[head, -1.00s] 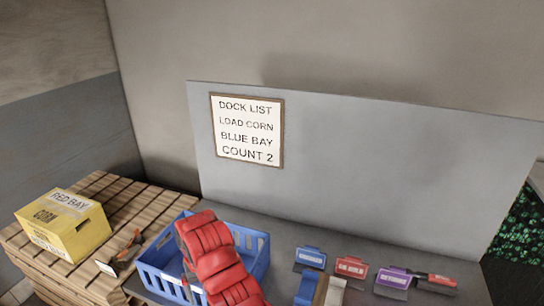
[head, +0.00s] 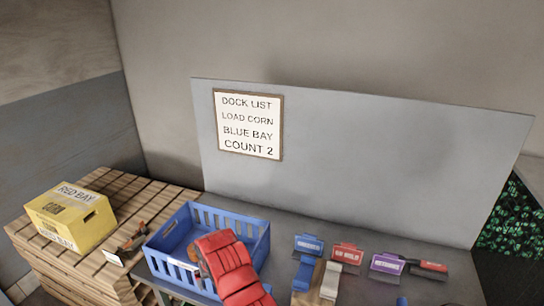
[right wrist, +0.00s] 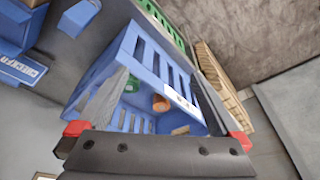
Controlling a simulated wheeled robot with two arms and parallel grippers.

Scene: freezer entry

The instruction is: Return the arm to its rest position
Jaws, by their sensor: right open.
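My right gripper (right wrist: 157,80) shows in the right wrist view with its two dark fingers spread apart and nothing between them. The blue crate (right wrist: 110,65) lies in front of and below the fingers, with a green item (right wrist: 132,84) and an orange item (right wrist: 160,103) inside. In the head view, the red padded part of my arm (head: 236,272) rises from the bottom edge and covers the front right of the blue crate (head: 171,228). The fingertips cannot be made out there. My left gripper is not in view.
A yellow box (head: 70,217) marked RED BAY sits on a wooden pallet stack (head: 130,195) at left. A sign (head: 248,125) hangs on the grey panel behind.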

